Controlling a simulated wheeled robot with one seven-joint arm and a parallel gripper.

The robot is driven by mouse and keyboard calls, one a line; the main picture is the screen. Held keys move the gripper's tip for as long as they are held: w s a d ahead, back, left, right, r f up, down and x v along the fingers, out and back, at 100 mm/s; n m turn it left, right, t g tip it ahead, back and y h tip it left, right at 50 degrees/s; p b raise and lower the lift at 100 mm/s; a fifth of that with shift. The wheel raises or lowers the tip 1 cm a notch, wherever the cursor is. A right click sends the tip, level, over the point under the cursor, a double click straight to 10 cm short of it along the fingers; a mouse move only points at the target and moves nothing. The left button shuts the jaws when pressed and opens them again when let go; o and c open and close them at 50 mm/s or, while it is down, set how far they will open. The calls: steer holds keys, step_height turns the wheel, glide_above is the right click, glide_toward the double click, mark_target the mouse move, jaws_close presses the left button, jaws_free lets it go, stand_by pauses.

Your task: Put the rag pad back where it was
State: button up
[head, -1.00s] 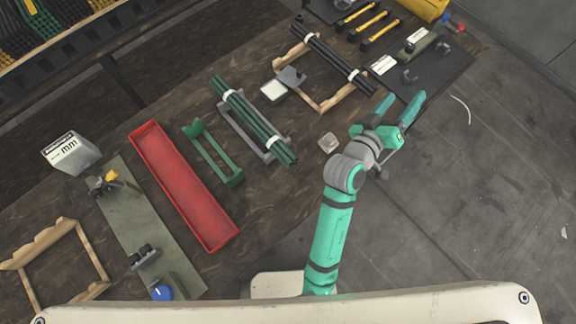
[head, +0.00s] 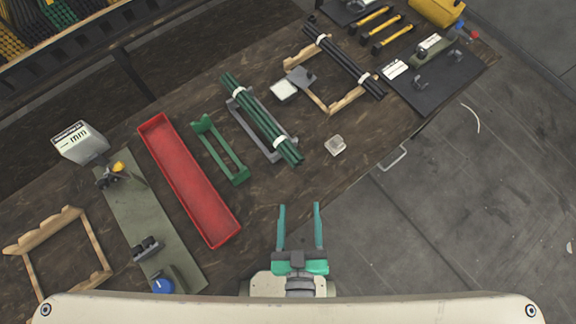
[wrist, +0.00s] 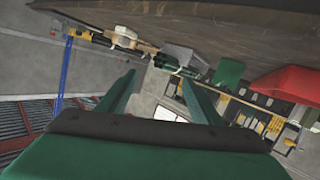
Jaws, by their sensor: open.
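A small pale, beige block-like pad (head: 335,145) lies on the brown table near its right edge; it looks like the rag pad, though the picture is too small to be sure. My gripper (head: 300,205) is open and empty near the front of the table, below the pad in the head view and clearly apart from it. Its two teal fingers point away from my body. In the wrist view my gripper (wrist: 160,84) has nothing between its fingers, and I cannot make out the pad there.
A bundle of green rods (head: 262,120) lies on a grey cradle left of the pad. A white-topped grey item (head: 284,91) stands beside a wooden rack (head: 348,101). A red tray (head: 190,185) and green cradle (head: 220,150) are further left. Bare table surrounds the pad.

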steer(key=s+a, duration=0.1)
steer(key=s+a+r+m, duration=0.1)
steer(key=s, duration=0.1)
steer(key=s+a+m, duration=0.1)
steer(key=shift+s+r, duration=0.25)
steer(key=shift+r, duration=0.05)
stand_by(0.9)
